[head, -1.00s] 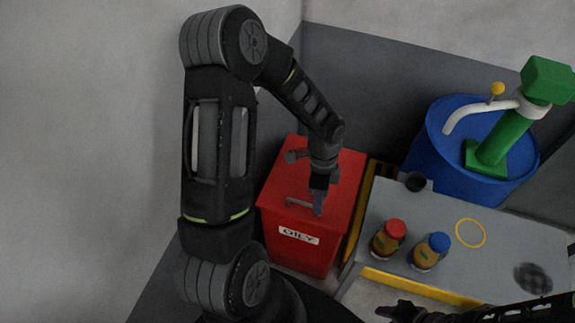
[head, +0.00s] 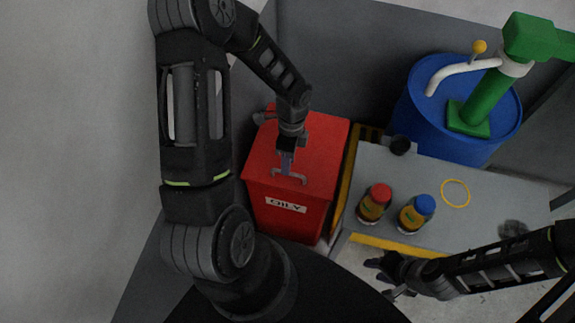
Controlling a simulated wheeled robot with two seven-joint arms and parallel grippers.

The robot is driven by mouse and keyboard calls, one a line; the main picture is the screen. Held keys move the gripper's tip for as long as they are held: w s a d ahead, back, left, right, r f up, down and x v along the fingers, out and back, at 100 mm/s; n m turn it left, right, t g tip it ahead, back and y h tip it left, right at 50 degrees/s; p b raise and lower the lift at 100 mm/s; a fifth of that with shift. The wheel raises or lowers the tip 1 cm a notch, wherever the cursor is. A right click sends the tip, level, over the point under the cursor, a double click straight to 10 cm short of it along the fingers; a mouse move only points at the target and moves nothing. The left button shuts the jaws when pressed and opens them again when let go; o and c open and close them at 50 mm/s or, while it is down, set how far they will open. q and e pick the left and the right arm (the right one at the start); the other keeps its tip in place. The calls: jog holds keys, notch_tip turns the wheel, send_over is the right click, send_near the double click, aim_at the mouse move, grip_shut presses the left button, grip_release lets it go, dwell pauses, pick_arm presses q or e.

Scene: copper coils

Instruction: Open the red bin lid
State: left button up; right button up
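The red bin (head: 262,200) with its OILY label stands left of the table, and its lid (head: 318,150) is down. A grey bar handle (head: 296,180) sits near the lid's front edge. My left gripper (head: 287,165) points down over the lid at the handle, its fingertips close to the bar's middle. The fingers show edge-on, so their gap and any contact are hidden. My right gripper (head: 382,277) is low in front of the table, away from the bin, with fingers spread and nothing between them.
A blue drum (head: 430,118) with a green pump (head: 487,105) stands behind. Walls are close behind the bin.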

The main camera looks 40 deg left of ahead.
pick_arm(q)
jog(key=shift+s+d+f, duration=0.1)
jog(key=shift+s+f, duration=0.05)
jog(key=shift+f, duration=0.5)
jog(key=shift+s+f, duration=0.1)
jog(key=shift+f, duration=0.55)
grip_shut()
dwell(0.5)
